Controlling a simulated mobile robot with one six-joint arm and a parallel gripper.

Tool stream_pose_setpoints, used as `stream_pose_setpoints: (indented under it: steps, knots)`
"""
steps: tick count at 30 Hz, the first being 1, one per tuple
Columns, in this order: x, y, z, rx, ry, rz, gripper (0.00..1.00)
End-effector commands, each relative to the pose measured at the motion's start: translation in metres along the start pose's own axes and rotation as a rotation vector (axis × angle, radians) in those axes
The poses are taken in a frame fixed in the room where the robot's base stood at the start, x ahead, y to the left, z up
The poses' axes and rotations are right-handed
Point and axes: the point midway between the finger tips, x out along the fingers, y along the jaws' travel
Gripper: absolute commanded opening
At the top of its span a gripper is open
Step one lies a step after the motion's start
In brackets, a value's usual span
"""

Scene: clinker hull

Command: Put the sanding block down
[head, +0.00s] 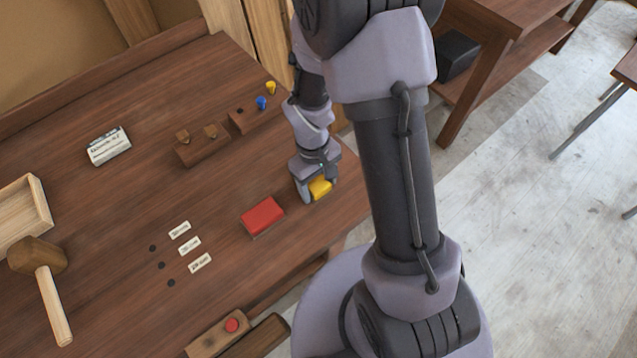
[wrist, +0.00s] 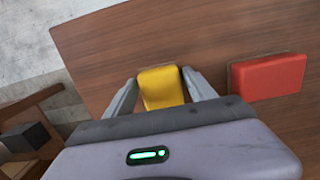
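A yellow sanding block (head: 320,188) is between the fingers of my gripper (head: 312,190), over the right part of the workbench (head: 110,225). In the wrist view the yellow block (wrist: 162,88) has a fingertip against each side, and my gripper (wrist: 160,78) looks shut on it. I cannot tell whether its underside touches the bench top. A red block of similar shape (head: 262,216) lies flat on the bench, left of my gripper in the head view. In the wrist view the red block (wrist: 268,77) is to the right, apart from my fingers.
Several white labels (head: 189,246) and dark round spots lie left of the red block. A wooden mallet (head: 40,258), an open wooden box (head: 22,212), a white carton (head: 108,146) and wooden holders (head: 202,147) are farther off. Bare bench surrounds the red block.

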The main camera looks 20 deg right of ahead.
Motion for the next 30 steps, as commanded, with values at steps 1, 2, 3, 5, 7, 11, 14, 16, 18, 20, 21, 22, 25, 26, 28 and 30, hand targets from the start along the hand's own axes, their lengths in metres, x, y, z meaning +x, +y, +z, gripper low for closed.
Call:
stream_pose_setpoints:
  steps: [1, 2, 3, 5, 7, 11, 14, 16, 18, 20, 21, 22, 25, 26, 28, 30]
  knots:
    - [0.000, 0.000, 0.000, 0.000, -0.001, 0.000, 0.76]
    - [0.000, 0.000, 0.000, 0.000, -0.001, 0.000, 0.76]
    - [0.000, 0.000, 0.000, 0.000, -0.001, 0.000, 0.76]
    - [0.000, 0.000, 0.000, 0.000, -0.001, -0.001, 0.76]
    - [0.000, 0.000, 0.000, 0.000, -0.001, -0.001, 0.76]
    - [0.000, 0.000, 0.000, 0.000, -0.001, -0.001, 0.76]
    - [-0.001, 0.000, 0.000, 0.000, -0.001, -0.001, 0.76]
    - [-0.008, 0.000, 0.001, 0.000, 0.000, 0.000, 0.76]
    - [-0.023, 0.000, 0.002, 0.000, 0.001, 0.000, 0.76]
    - [-0.040, 0.000, 0.001, 0.000, 0.003, 0.001, 0.76]
    - [-0.053, 0.000, 0.001, 0.001, 0.004, 0.001, 0.76]
    - [-0.062, 0.000, 0.001, 0.000, 0.005, 0.001, 0.76]
    - [-0.092, 0.000, 0.001, 0.001, 0.004, 0.001, 0.76]
    - [-0.099, 0.000, 0.001, 0.000, 0.004, 0.001, 0.76]
    - [-0.114, 0.000, 0.001, 0.000, 0.002, 0.001, 0.76]
    - [-0.124, 0.000, 0.001, 0.001, 0.001, 0.000, 0.76]
